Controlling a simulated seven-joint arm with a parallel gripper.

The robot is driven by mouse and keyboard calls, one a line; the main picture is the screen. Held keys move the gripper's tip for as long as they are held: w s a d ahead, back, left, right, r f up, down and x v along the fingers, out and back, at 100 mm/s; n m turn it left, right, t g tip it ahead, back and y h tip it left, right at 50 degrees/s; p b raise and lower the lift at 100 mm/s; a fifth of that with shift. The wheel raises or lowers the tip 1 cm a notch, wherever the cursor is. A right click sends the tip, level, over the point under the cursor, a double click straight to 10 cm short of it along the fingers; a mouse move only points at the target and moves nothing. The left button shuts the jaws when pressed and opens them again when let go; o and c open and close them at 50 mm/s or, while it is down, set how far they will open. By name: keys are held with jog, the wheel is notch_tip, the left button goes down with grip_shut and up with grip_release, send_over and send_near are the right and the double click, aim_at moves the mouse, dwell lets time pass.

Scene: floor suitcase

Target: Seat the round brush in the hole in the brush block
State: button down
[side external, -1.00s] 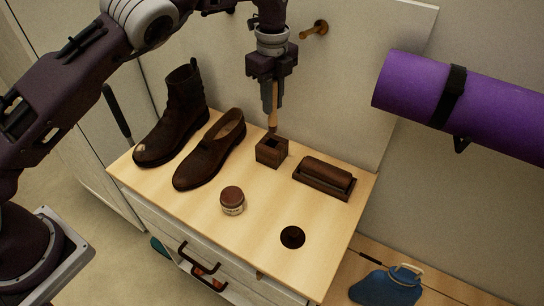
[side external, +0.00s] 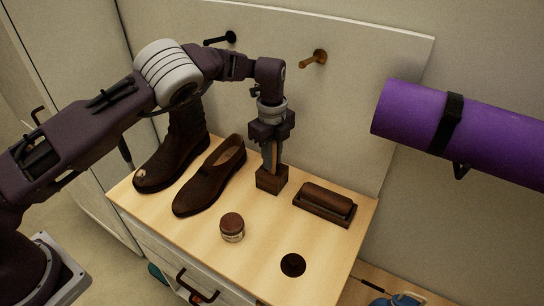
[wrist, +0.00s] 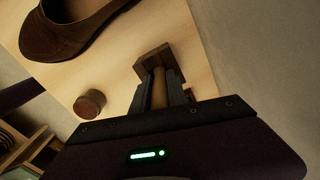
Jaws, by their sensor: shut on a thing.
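My gripper (side external: 271,168) is shut on the round brush (side external: 274,160), whose tan wooden handle shows between the fingers. In the wrist view, the brush (wrist: 159,88) points away from my gripper (wrist: 158,90) toward the brush block (wrist: 150,60). In the side view, the dark wooden brush block (side external: 271,182) stands on the dresser top, directly under the fingertips. The brush looks roughly upright. Its lower end is at the block's top opening; the fingers and block hide how deep it sits.
A dark wooden brush in a tray (side external: 325,204) lies right of the block. A brown shoe (side external: 210,178) and a tall boot (side external: 180,145) stand left. A small jar (side external: 232,228) and a black round piece (side external: 293,264) are in front. A purple mat (side external: 480,130) hangs at right.

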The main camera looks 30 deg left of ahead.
jog(key=shift+f, duration=0.15)
jog(key=c, duration=1.3)
grip_release()
jog(key=r, duration=0.7)
jog(key=shift+w+a+r, duration=0.2)
jog(key=shift+a+r, duration=0.05)
jog(key=s+a+r+n+t+h, duration=0.1)
jog(key=s+a+r+n, duration=0.2)
jog(key=s+r+n, duration=0.55)
jog(key=s+a+r+n+t+h, duration=0.1)
jog(key=s+a+r+n, duration=0.3)
jog(key=r, duration=0.7)
jog(key=s+a+f+n+t+y, duration=0.1)
jog(key=s+n, duration=0.7)
jog(key=s, duration=1.8)
jog(key=a+t+y, duration=0.1)
jog(key=t, duration=0.1)
jog(key=shift+a+f+t, duration=0.15)
jog(key=shift+a+t, duration=0.05)
jog(key=shift+t, duration=0.1)
